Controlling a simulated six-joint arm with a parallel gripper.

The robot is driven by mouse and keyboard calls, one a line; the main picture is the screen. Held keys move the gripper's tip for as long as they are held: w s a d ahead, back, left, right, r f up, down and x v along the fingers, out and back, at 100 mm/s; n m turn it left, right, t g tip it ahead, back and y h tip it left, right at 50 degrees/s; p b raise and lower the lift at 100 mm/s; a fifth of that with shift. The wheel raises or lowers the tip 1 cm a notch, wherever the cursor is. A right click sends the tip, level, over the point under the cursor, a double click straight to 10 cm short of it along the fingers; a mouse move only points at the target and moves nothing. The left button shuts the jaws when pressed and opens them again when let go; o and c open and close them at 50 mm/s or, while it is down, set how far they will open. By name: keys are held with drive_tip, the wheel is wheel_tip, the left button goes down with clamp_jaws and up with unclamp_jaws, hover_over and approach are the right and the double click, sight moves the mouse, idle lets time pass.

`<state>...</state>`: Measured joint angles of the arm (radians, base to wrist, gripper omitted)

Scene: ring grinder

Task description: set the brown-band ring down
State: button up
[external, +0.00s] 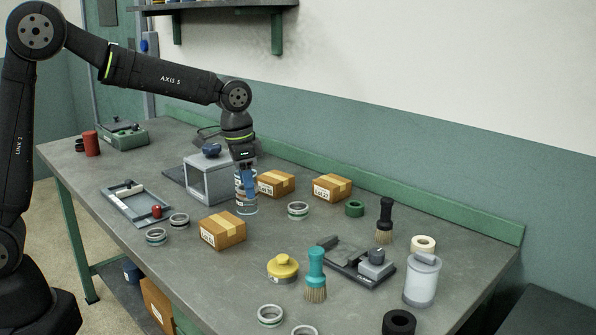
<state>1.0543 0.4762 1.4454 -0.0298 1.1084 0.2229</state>
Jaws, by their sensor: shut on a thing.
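A pale, blue-marked cylindrical shape (247,208) shows directly beneath and around the fingertips. I cannot tell whether the ring touches the table or something below it.
The grey box (208,182) stands close on the left. Cardboard boxes (222,230) (276,183) flank the gripper. Loose rings (156,236) (179,220) (298,210) lie around. A brush (315,275), yellow-lidded pot (283,268) and grey canister (422,280) stand toward the front right.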

drive_tip(key=s+d+n, duration=0.2)
drive_tip(key=s+d, duration=0.1)
drive_tip(key=d, duration=0.6)
drive_tip(key=s+d+n, duration=0.1)
drive_tip(key=s+d, duration=0.3)
drive_tip(key=d, duration=0.5)
hover_over(329, 230)
drive_tip(key=f, duration=0.7)
drive_tip(key=shift+s+a+f, duration=0.1)
drive_tip(key=shift+s+f, duration=0.15)
drive_tip(key=shift+f, duration=2.05)
drive_tip(key=shift+f, duration=0.1)
drive_tip(key=shift+f, duration=0.1)
drive_tip(key=o, duration=1)
drive_tip(key=shift+o, duration=0.2)
